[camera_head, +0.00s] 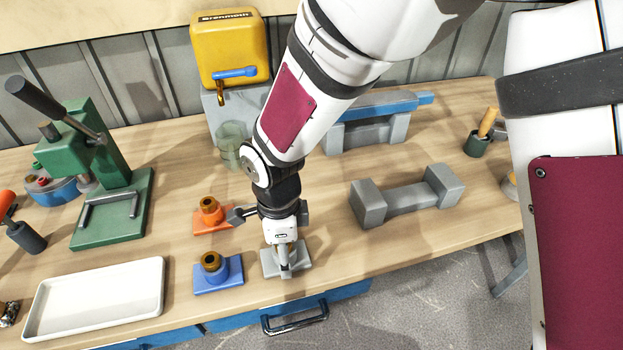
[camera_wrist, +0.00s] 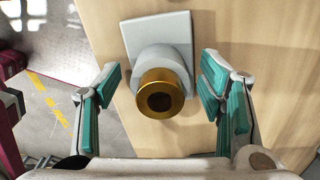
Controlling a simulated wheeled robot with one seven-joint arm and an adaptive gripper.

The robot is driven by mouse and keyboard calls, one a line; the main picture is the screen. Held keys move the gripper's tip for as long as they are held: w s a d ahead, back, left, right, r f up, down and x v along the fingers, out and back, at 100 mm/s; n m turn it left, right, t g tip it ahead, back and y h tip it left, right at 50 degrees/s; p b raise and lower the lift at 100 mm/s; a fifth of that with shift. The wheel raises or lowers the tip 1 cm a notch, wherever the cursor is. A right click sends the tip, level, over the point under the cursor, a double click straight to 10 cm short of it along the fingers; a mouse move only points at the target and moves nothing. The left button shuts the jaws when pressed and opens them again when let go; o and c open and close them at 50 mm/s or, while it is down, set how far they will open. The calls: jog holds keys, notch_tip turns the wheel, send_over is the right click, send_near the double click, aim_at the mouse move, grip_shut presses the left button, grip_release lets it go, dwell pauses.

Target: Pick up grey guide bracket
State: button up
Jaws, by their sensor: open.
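The grey guide bracket (camera_head: 271,268) stands on the wooden table near its front edge in the head view, partly hidden by my gripper (camera_head: 285,258) just above it. In the wrist view the grey guide bracket (camera_wrist: 160,33) shows a square grey base, a round grey collar and a brass ring at its top. My gripper (camera_wrist: 161,82) is open, with one green-padded finger on each side of the collar. I see gaps between the pads and the collar, so it is not gripped.
An orange bracket (camera_head: 205,222) and a blue bracket (camera_head: 231,276) with brass rings stand left of my gripper. A white tray (camera_head: 95,297) lies further left. A grey double-ended block (camera_head: 405,200) stands to the right. A yellow can (camera_head: 230,45) is behind.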

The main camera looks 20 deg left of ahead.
grip_shut()
jog(key=shift+r, duration=0.1)
dwell(0.3)
